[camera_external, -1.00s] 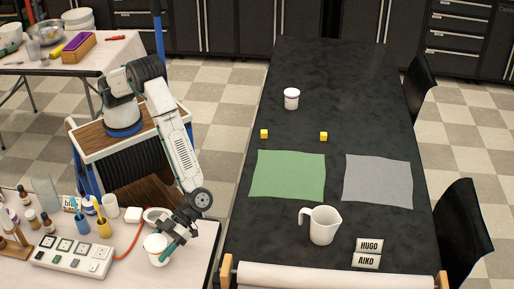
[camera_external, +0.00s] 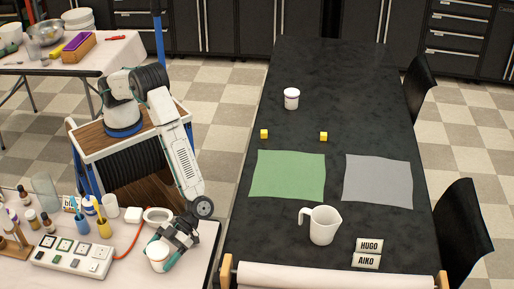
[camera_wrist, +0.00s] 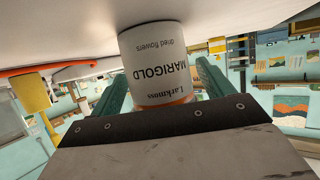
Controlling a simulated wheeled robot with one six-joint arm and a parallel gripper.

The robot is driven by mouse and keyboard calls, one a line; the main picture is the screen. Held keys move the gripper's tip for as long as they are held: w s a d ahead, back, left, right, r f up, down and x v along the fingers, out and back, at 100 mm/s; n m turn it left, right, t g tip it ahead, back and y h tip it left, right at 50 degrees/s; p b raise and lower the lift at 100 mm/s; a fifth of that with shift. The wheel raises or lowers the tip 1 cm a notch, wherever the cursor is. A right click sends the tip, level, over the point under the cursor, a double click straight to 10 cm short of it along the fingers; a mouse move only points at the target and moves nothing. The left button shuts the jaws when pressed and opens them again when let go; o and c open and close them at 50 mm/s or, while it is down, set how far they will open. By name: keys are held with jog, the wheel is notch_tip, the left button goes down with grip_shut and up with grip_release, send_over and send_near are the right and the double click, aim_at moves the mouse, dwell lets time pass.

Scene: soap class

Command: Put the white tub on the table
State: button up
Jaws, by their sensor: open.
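A white tub (camera_external: 158,257) stands on the pale side table at lower left. In the wrist view the tub (camera_wrist: 155,65) appears upside down, with a "MARIGOLD dried flowers" label and an orange band. My gripper (camera_external: 162,249) is low at this tub, its teal fingers on either side. The wrist view shows the open fingers of my gripper (camera_wrist: 162,88) flanking the tub; contact cannot be made out. The long dark table (camera_external: 345,85) is to the right. Another white tub with a purplish band (camera_external: 291,99) stands toward its far left.
The dark table holds yellow cubes (camera_external: 323,137), a green cloth (camera_external: 288,176), a grey cloth (camera_external: 378,180), a white jug (camera_external: 321,226) and name cards (camera_external: 368,245).

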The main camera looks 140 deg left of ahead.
jog(key=v, duration=1.2)
jog(key=w+a+r+n+t+y, duration=0.2)
jog(key=r+t+y, duration=0.1)
jog(key=r, duration=0.5)
jog(key=w+a+r+n+t+y, duration=0.2)
jog(key=w+a+r+t+y, duration=0.15)
jog(key=r, duration=0.35)
jog(key=s+a+r+n+t+y, duration=0.2)
jog(key=s+a+r+n+y, duration=0.5)
jog(key=s+r, duration=0.5)
jog(key=s+a+r+n+g+y, duration=0.1)
jog(key=s+g, duration=0.1)
jog(key=s, duration=0.6)
jog(key=s+a+r+n+g+y, duration=0.1)
jog(key=s+r+n+g+y, duration=0.1)
jog(key=s, duration=0.6)
jog(key=s+d+f+g+h, duration=0.1)
jog(key=s+d+f+g, duration=0.1)
jog(key=s, duration=1)
jog(key=s+d+f+n+g+h, duration=0.1)
jog(key=s+d+g, duration=0.3)
jog(key=s, duration=0.9)
jog(key=shift+d+f+h, duration=0.6)
jog(key=shift+f+h, duration=0.05)
jog(key=shift+h, duration=0.1)
